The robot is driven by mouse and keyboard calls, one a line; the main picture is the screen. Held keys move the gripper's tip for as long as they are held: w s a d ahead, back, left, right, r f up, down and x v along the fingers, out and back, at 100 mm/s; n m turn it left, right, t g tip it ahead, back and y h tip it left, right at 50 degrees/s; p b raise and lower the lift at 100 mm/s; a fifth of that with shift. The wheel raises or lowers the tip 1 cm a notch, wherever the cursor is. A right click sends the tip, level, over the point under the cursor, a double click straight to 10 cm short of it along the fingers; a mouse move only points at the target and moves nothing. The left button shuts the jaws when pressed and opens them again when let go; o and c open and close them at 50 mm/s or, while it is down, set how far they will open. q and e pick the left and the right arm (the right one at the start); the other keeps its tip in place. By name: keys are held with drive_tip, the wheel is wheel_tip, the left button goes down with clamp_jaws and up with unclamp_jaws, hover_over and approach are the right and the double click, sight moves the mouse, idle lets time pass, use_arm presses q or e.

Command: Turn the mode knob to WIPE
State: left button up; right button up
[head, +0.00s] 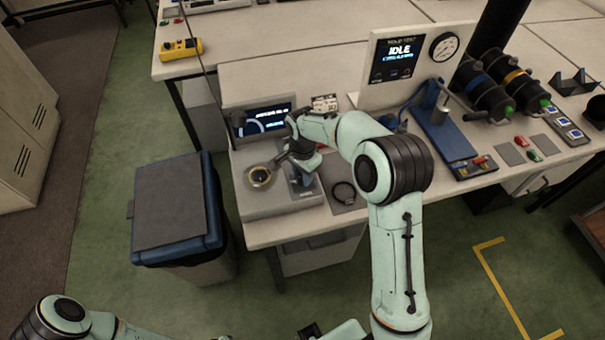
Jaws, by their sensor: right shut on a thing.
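A grey bench unit (247,203) stands at the near left corner of the bench, with a lit blue screen (266,121) at its back. My right gripper (290,164) is over the unit, just right of this part, shut on what looks to be the mode knob. My gripper and wrist hide most of what is held, and any mode marks are too small to read. My left arm shows at the bottom left; its gripper is out of sight.
A display panel (391,58) reading IDLE and a gauge (444,46) stand behind. A blue clamp stand (447,138) and black cylinders (484,88) are to the right. A dark ring (344,193) lies right of the unit. A blue-rimmed bin (214,205) stands left on the floor.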

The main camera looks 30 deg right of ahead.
drive_tip(key=m, duration=0.3)
drive_tip(key=shift+m, duration=0.4)
drive_tip(key=m, duration=0.2)
drive_tip(key=shift+r+m+p, duration=0.1)
drive_tip(key=shift+m+p, duration=0.2)
drive_tip(key=m, duration=0.3)
drive_tip(key=shift+p, duration=0.4)
use_arm(q)
drive_tip(key=shift+w+r+p, duration=0.4)
drive_tip(key=shift+w+r, duration=0.75)
drive_tip(key=shift+r, duration=0.3)
use_arm(e)
drive_tip(key=shift+m, duration=1.6)
drive_tip(key=o, duration=1.1)
drive_tip(key=shift+s, duration=0.1)
drive_tip(key=shift+c, duration=0.2)
